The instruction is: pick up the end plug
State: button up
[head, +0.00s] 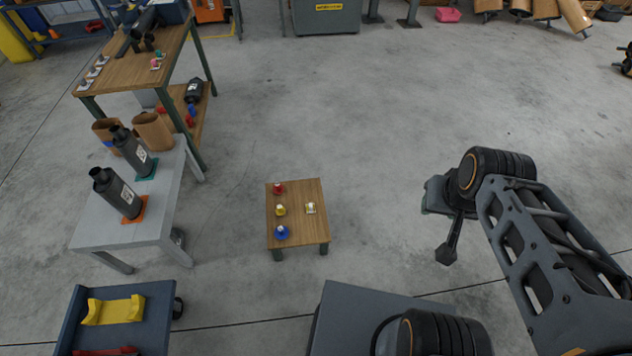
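A low wooden table (297,230) stands on the floor in the middle of the head view. Along its left side are three small plug-like pieces with pale tops: a red one (278,189), a yellow one (280,211) and a blue one (282,233). A small pale and yellowish piece (311,208) lies on its right half. I cannot tell which of these is the end plug. My gripper (447,253) hangs in the air right of the low table, apart from it, seen from the side. Its opening is hidden, and no held thing shows.
A blue cart (150,310) with a yellow cradle is front left. Floor around the low table is clear.

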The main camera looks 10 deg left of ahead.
aim_at(278, 188)
jog(key=z, duration=0.3)
jog(key=i, duration=3.05)
jog(key=u, duration=3.95)
jog(key=i, duration=0.5)
jog(key=u, duration=0.05)
